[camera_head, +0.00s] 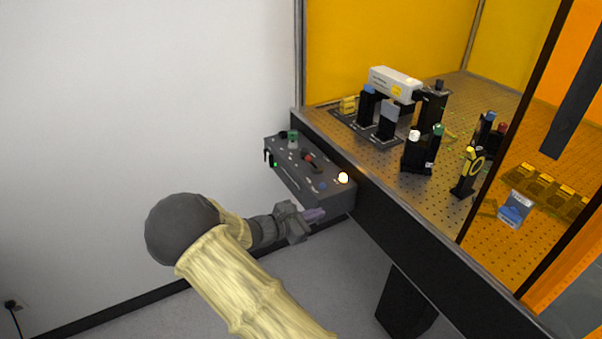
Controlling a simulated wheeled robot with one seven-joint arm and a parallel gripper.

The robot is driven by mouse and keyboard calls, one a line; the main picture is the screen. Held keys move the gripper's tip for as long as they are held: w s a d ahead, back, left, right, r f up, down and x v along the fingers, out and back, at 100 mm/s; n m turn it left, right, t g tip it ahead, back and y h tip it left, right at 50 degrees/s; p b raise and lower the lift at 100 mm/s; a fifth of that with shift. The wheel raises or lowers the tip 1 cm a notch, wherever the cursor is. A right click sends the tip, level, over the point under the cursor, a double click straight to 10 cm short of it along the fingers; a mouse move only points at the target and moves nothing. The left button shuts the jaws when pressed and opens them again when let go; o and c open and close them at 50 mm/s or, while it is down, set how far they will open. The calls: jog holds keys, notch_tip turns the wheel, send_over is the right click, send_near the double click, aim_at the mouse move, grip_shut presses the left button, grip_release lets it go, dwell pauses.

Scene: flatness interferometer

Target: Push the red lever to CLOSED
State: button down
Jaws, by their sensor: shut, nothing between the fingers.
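A dark grey control box (335,197) is fixed to the near left edge of the optical table. A small red lever (308,156) sits on its top face, toward the back. The lever's labels are too small to read, so I cannot tell its exact position. My gripper (318,214) is shut and empty. It is in front of the box's lower right end, below the top face and apart from the lever. I cannot tell whether its fingertips touch the box's front.
The optical table (335,134) carries a white laser housing (394,84) and several black posts with optics. Orange panels (385,45) enclose it. A glowing lamp (343,178) and a green knob (293,139) are on the box. Open floor lies below, before a white wall.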

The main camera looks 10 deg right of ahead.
jog(key=w+a+r+n+t, duration=0.1)
jog(key=w+a+n+t, duration=0.5)
jog(key=a, duration=0.4)
jog(key=shift+w+a+r+n+t+b, duration=0.3)
jog(key=shift+n+t+b, duration=0.15)
jog(key=shift+n+t, duration=0.5)
jog(key=shift+m, duration=0.25)
jog(key=p, duration=0.1)
send_near(312, 163)
jog(key=w+d, duration=0.1)
jog(key=w+d+r, duration=0.2)
jog(key=w, duration=0.1)
jog(key=shift+w+r, duration=0.15)
jog(key=shift+r, duration=0.1)
jog(key=shift+w+a+r, duration=0.1)
jog(key=shift+a, duration=0.05)
